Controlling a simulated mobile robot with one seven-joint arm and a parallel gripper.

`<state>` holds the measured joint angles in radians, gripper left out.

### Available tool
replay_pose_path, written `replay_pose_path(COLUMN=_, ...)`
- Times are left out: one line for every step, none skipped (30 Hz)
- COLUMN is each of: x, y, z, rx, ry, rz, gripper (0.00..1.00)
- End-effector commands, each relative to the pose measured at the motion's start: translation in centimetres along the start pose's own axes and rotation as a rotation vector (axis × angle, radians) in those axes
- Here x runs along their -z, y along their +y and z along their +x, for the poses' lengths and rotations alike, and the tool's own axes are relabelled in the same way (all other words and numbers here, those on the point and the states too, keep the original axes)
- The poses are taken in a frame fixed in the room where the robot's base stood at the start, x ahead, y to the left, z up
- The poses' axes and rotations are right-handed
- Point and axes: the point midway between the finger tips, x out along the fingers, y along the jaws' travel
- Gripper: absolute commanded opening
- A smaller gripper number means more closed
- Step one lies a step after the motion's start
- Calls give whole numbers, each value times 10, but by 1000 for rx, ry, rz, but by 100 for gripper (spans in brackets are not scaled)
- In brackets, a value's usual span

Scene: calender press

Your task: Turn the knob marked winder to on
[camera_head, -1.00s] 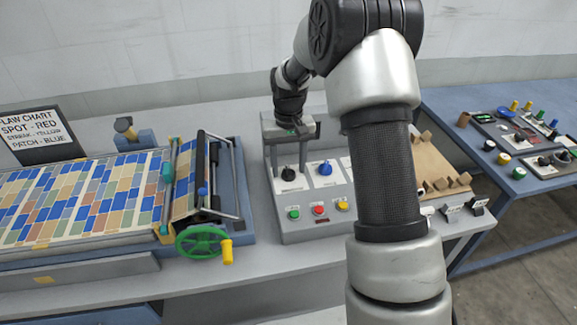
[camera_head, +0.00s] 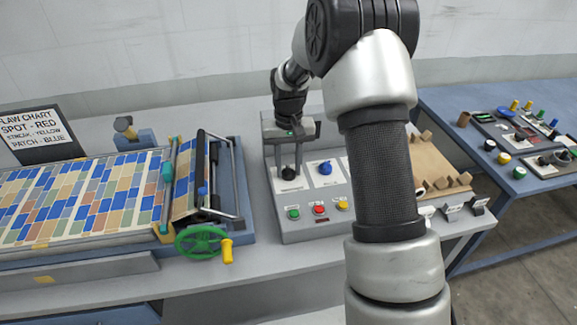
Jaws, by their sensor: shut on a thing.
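A grey control box (camera_head: 310,195) stands on the bench and carries a black knob (camera_head: 288,173) at left and a blue knob (camera_head: 325,168) to its right. My gripper (camera_head: 289,168) points down over the black knob and is shut on it. The label below the black knob is too small to read, so I cannot tell which knob is marked winder. The knob's pointer direction is mostly hidden by the fingers.
Green (camera_head: 294,213), red (camera_head: 320,209) and yellow (camera_head: 341,203) buttons sit on the box front. Left is a roller machine with a green handwheel (camera_head: 202,242) and a patterned sheet (camera_head: 80,200). A blue table (camera_head: 520,185) with more controls stands at right.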

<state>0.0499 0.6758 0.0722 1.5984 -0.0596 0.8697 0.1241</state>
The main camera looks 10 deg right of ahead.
Motion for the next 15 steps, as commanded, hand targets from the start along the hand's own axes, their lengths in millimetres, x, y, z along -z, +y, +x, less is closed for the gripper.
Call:
replay_pose_path(x=0, y=0, z=0, rx=0, ry=1, rz=26, gripper=9)
replay_pose_path(x=0, y=0, z=0, rx=0, ry=1, rz=45, gripper=9)
replay_pose_path(x=0, y=0, z=0, rx=0, ry=1, rz=73, gripper=9)
replay_pose_path(x=0, y=0, z=0, rx=0, ry=2, rz=97, gripper=9)
replay_pose_path(x=0, y=0, z=0, rx=-1, ry=2, rz=120, gripper=9)
replay_pose_path(x=0, y=-1, z=0, rx=0, ry=2, rz=153, gripper=9)
replay_pose_path(x=0, y=-1, z=0, rx=0, ry=1, rz=181, gripper=9)
replay_pose_path(x=0, y=0, z=0, rx=0, ry=1, rz=209, gripper=9)
replay_pose_path(x=0, y=0, z=0, rx=-1, ry=1, rz=246, gripper=9)
replay_pose_path(x=0, y=-1, z=0, rx=0, ry=1, rz=274, gripper=9)
replay_pose_path(x=0, y=-1, z=0, rx=0, ry=1, rz=303, gripper=9)
replay_pose_path(x=0, y=0, z=0, rx=0, ry=1, rz=342, gripper=9)
replay_pose_path(x=0, y=0, z=0, rx=0, ry=1, rz=371, gripper=9)
replay_pose_path(x=0, y=0, z=0, rx=-1, ry=1, rz=399, gripper=9)
replay_pose_path(x=0, y=0, z=0, rx=0, ry=1, rz=438, gripper=9)
